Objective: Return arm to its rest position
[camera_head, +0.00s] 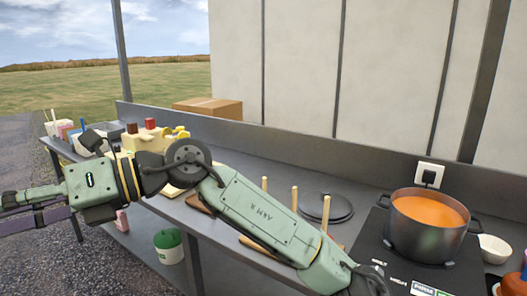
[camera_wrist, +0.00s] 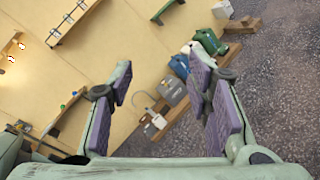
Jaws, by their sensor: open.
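My arm stretches across the front of the counter in the head view, from the lower right to the left. My gripper (camera_wrist: 160,105) is open and empty in the wrist view, its purple-padded fingers spread apart. In the head view it is at the far left edge, past the counter's left end and over the gravel, with its fingertips cut off by the frame.
The grey counter (camera_head: 290,165) holds a pot of orange liquid (camera_head: 428,245), a dark round lid (camera_head: 326,206), several upright sticks (camera_head: 295,199) and a white bowl (camera_head: 493,248). A cardboard box (camera_head: 208,108) stands behind. A green-lidded bucket (camera_head: 168,246) is on the lower shelf.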

